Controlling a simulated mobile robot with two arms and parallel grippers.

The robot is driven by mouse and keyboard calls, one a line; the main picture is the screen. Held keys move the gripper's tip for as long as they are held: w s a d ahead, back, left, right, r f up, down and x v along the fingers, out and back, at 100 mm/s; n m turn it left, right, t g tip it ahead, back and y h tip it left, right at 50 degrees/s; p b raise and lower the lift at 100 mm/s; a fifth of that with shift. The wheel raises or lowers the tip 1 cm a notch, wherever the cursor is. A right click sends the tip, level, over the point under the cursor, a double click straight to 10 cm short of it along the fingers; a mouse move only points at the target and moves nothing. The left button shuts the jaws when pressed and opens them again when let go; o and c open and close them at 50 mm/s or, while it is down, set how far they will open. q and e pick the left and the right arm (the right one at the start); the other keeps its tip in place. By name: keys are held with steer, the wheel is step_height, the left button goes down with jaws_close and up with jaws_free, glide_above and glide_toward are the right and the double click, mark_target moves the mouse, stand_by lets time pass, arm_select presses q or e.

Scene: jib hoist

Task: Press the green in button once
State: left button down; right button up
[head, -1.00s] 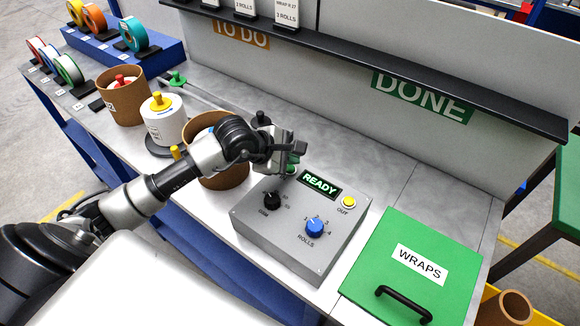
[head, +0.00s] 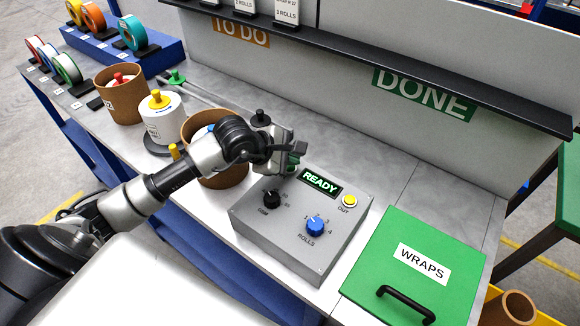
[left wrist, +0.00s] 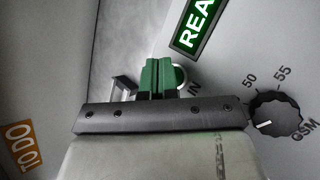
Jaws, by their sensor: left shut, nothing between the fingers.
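The grey control box (head: 285,240) stands on the bench with a lit READY display (head: 320,182). My left gripper (head: 295,161) is shut and empty, with its green-tipped fingers over the box's far left corner. In the left wrist view the shut fingertips (left wrist: 158,76) lie in front of the green in button (left wrist: 181,77), beside the IN label. They cover most of the button; only its right edge and pale ring show. I cannot tell whether the fingertips touch it. My right gripper is not in view.
The box also carries a black GSM knob (head: 271,199), a blue rolls knob (head: 315,225) and a yellow out button (head: 349,201). A green WRAPS lid (head: 385,275) lies to the right. A brown tub (head: 222,178) stands left, partly behind my arm.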

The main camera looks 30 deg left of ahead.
mark_target(290, 168)
arm_select(q)
steer(key=shift+f+b, duration=0.5)
steer(key=shift+b, duration=0.15)
stand_by(0.7)
steer(key=shift+r, duration=0.1)
steer(key=shift+r+p, duration=0.35)
steer(key=shift+r, duration=0.45)
steer(key=shift+r+p, duration=1.25)
steer(key=shift+r, duration=1.3)
steer(key=shift+f, duration=0.1)
